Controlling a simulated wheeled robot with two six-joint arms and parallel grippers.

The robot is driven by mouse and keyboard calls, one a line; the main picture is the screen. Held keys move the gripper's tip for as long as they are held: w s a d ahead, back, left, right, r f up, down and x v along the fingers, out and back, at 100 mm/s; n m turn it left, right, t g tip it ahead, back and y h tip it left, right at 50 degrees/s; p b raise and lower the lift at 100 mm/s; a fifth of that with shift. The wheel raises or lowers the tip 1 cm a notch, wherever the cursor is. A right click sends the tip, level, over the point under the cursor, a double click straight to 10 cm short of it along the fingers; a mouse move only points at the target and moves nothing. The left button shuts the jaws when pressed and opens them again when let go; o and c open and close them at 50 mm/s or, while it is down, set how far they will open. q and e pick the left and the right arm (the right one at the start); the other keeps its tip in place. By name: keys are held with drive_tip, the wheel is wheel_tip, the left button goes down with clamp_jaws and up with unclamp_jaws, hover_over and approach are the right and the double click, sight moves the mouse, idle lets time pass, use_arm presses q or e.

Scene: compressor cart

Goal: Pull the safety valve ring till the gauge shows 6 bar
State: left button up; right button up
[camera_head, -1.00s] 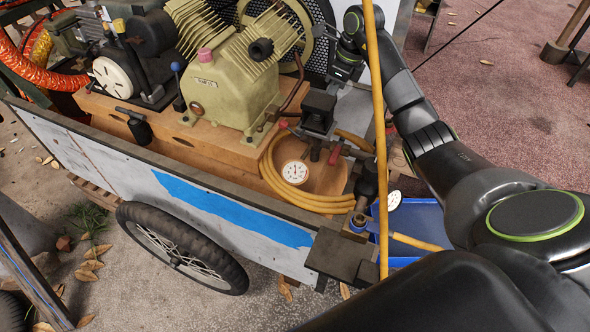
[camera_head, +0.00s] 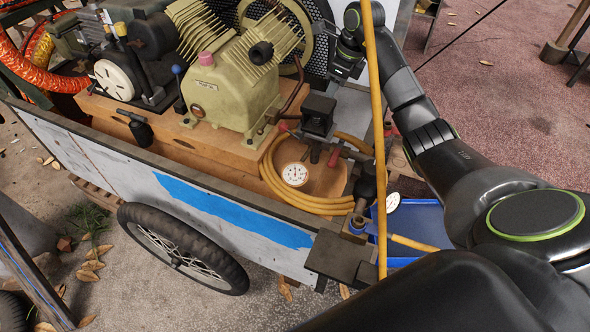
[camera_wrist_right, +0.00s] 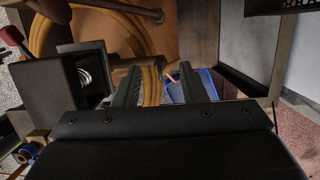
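The white round gauge (camera_head: 294,174) faces up inside the cart, beside the coiled yellow hose. Its needle is too small to read surely. A second white dial (camera_head: 393,201) shows by the blue tray. My right gripper (camera_head: 343,68) is above the far right part of the cart, partly hidden behind its own wrist. In the right wrist view its two fingers (camera_wrist_right: 159,72) are apart with nothing between them. The black box (camera_head: 318,112) is below the gripper, and it is left of the fingers in the wrist view. I cannot make out the safety valve ring. My left gripper is out of view.
A yellow hose (camera_head: 376,120) hangs upright in front of my right arm. The green compressor (camera_head: 232,88) stands on a wooden base at left. A blue tray (camera_head: 424,218) lies on the right. The cart's side wall (camera_head: 140,169) runs along the front.

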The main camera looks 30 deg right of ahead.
drive_tip(key=shift+r+p, duration=1.25)
drive_tip(key=shift+r, duration=1.05)
